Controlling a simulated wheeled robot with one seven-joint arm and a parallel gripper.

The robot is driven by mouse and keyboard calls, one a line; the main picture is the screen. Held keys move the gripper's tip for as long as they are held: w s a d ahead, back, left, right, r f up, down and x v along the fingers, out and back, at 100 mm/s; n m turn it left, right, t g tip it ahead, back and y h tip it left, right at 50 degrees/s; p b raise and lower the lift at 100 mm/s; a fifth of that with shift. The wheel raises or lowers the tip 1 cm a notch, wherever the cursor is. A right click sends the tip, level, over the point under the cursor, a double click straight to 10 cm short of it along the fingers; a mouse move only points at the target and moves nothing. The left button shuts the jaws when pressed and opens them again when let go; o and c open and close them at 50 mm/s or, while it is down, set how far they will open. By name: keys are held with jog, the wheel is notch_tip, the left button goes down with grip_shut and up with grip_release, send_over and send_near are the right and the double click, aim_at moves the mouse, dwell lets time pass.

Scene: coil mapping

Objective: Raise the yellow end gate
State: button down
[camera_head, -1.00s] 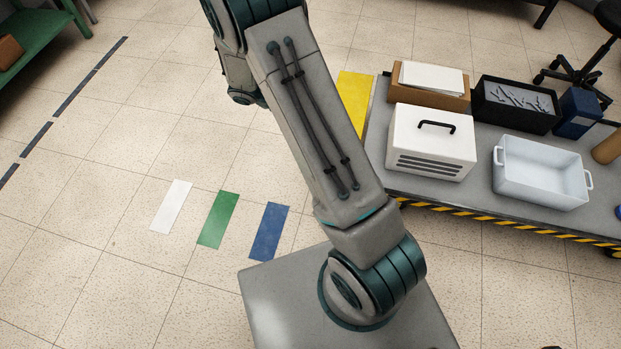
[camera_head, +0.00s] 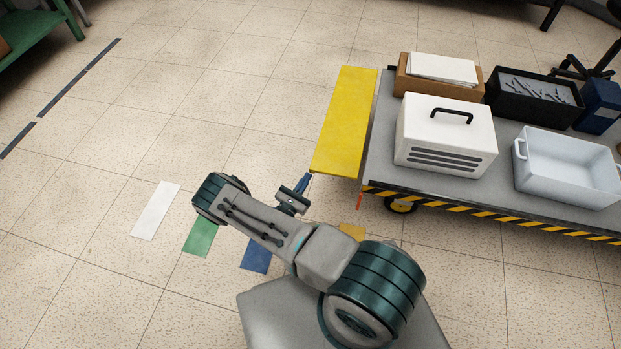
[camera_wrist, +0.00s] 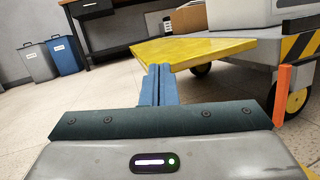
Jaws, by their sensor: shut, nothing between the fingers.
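The yellow end gate (camera_head: 345,120) is a flat panel jutting out from the left end of the cart (camera_head: 378,140), roughly level with its deck. In the wrist view the gate (camera_wrist: 200,49) lies close to horizontal, with its near edge facing me. My gripper (camera_head: 309,178) has its blue fingers (camera_wrist: 158,85) pressed together with nothing between them. Their tips are at the gate's near left corner, at about its edge height. I cannot tell whether they touch it or reach under it.
The deck carries a white vented case (camera_head: 445,138), a white tub (camera_head: 567,168) and boxes. White, green and blue floor patches lie left. Floor left of the gate is clear.

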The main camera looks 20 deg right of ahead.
notch_tip(320, 180, down, 10)
jog(key=s+a+f+n+t+y+b, duration=0.1)
jog(key=s+n+t+y+b, duration=0.15)
jog(key=n+t+y, duration=0.2)
jog(key=w+d+r+b, duration=0.3)
jog(key=w+d+r, duration=0.2)
jog(key=w+r, duration=0.2)
jog(key=shift+w+n, duration=0.35)
jog(key=shift+w, duration=0.3)
jog(key=shift+d, duration=0.1)
jog(key=shift+r, duration=0.1)
